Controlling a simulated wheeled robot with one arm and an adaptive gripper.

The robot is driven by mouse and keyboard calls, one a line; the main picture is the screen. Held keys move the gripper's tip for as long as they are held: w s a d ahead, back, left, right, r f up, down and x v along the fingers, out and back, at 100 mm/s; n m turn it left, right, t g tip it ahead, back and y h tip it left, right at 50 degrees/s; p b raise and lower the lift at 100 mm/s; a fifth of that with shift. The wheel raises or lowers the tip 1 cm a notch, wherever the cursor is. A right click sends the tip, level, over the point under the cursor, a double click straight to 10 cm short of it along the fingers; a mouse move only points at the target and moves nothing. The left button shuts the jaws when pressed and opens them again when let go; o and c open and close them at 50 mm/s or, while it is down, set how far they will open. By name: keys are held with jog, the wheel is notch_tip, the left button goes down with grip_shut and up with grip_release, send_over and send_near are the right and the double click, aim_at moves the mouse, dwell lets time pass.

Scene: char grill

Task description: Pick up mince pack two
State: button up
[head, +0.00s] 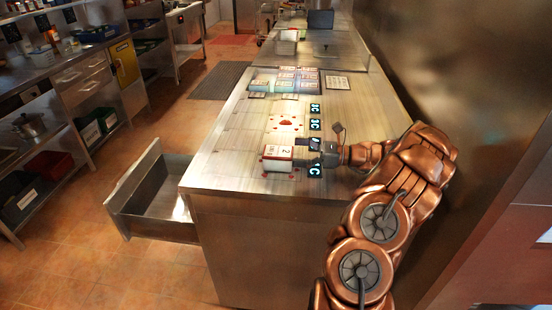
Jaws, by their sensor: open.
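A pack marked with a "2" (279,154), pale on top with reddish sides, sits near the front end of the steel counter (225,170). My gripper (303,148) reaches in from the right, low over the counter, with its fingers at the pack's right side. The gripper is open. I cannot tell whether a finger touches the pack, and part of the fingers is hard to make out at this size.
Dark display tiles (315,124) lie in a row right of the pack. A tray with red pieces (286,123) lies behind it, and several packs (290,80) stand farther back. An open drawer (150,205) juts out at the counter's left. A steel wall rises at right.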

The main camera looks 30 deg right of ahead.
aim_at(278, 151)
jog(key=shift+p+x, duration=0.85)
jog(key=shift+x, duration=2.05)
jog(key=shift+f, duration=0.15)
jog(key=c, duration=1.4)
